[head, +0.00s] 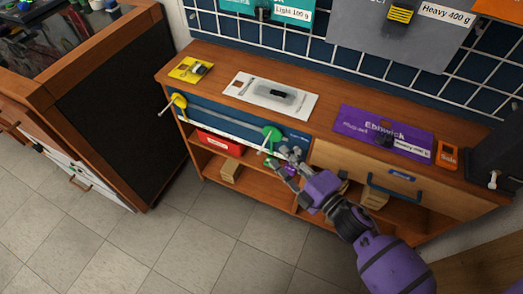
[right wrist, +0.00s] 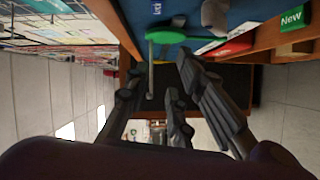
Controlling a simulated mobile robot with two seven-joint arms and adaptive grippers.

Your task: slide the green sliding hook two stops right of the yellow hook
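The green sliding hook (head: 271,133) sits on the rail of the blue panel (head: 225,124) on the bench front, toward its right end. The yellow hook (head: 179,101) is at the panel's left end, well apart from the green one. My right gripper (head: 284,162) is just below and right of the green hook, open. In the right wrist view the green hook (right wrist: 172,36) shows its round disc and thin rod close beyond my open fingers (right wrist: 157,76). The rod lies in the gap between them; I cannot tell whether they touch. My left gripper is not in view.
A drawer with a dark handle (head: 391,184) is right of the panel. Shelves below hold a red box (head: 219,143) and wooden blocks (head: 231,171). The floor in front is clear.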

